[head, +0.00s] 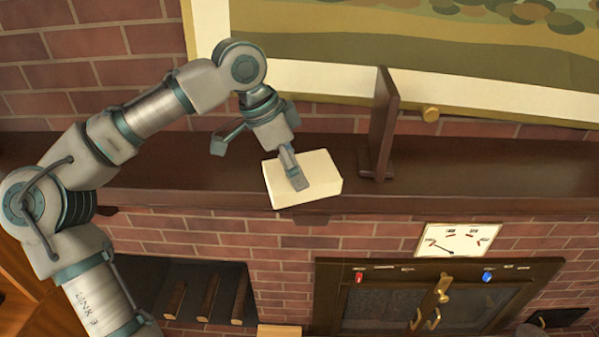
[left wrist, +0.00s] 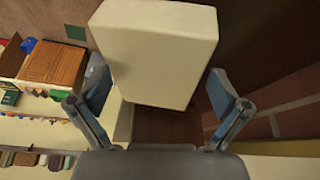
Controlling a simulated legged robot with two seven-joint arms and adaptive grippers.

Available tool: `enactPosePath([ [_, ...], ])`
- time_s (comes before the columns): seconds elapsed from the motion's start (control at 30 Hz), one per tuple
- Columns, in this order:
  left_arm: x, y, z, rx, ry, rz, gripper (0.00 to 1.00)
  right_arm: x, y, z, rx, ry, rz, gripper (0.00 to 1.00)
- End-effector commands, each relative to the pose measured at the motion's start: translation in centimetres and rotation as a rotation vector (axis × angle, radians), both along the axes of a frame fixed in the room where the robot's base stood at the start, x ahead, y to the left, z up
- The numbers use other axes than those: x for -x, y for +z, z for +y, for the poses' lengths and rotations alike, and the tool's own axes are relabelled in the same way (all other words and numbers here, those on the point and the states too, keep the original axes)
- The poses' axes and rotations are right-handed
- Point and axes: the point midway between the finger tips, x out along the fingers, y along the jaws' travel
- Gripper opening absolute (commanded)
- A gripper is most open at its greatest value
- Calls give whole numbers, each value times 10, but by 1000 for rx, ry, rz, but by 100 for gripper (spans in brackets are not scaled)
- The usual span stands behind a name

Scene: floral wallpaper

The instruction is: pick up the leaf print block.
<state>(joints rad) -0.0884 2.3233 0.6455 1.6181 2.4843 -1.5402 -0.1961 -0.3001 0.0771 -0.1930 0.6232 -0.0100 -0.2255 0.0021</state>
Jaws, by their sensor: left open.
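A plain cream block (head: 325,178) rests on the brown mantel shelf (head: 450,192); I take it to be the leaf print block, though no leaf print shows on the faces in view. My left gripper (head: 258,165) is open at the block. In the head view one finger overlaps the block and the other stands apart to its left. In the left wrist view the block (left wrist: 155,50) fills the upper middle, with a finger on either side. I cannot tell whether either finger touches it. My right gripper is not in view.
A dark upright board (head: 383,120) stands on the shelf just right of the block. A framed picture (head: 440,45) hangs above on the brick wall. A dial (head: 458,240) and an oven-like door (head: 400,300) are below. The shelf further right is clear.

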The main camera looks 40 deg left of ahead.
Motion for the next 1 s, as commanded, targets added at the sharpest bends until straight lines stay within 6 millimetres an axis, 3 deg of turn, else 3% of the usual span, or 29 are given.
enactPosePath([
  [0.2,20,51,4,3,1,-20,100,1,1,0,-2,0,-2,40],
  [0.43,37,90,6,1,-1,-25,100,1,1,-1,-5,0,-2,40],
  [0.63,41,103,6,0,-3,-26,100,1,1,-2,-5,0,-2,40],
  [1.0,40,104,19,8,15,-51,100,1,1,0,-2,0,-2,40],
])
